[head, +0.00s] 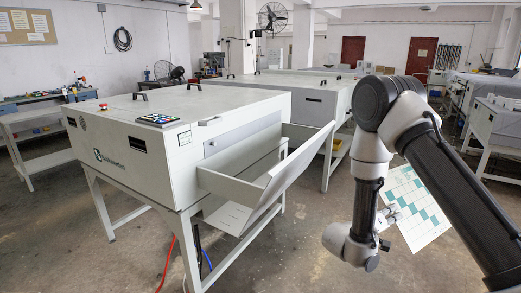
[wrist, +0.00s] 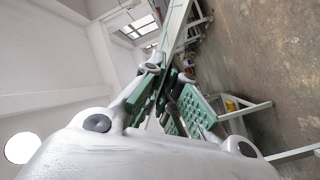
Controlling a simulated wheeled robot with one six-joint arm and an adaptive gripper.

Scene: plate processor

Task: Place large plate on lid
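The large plate (head: 418,208) is a thin sheet with a white and teal block pattern. It is held tilted in the air at the right of the head view, partly behind my arm. My gripper (head: 391,216) is at its left edge and appears shut on it. In the wrist view the green finger pads of my gripper (wrist: 168,105) flank the plate (wrist: 176,22), which shows nearly edge-on. The lid (head: 215,100) appears to be the flat top of the pale processor, with black handles. It is left of the plate and apart from it.
The processor (head: 150,160) stands on legs at the left. Its open tray (head: 255,185) with a raised slanted panel juts toward my arm. A side table (head: 35,125) is at far left, and more machines (head: 320,95) stand behind. Bare floor (head: 300,255) lies in front.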

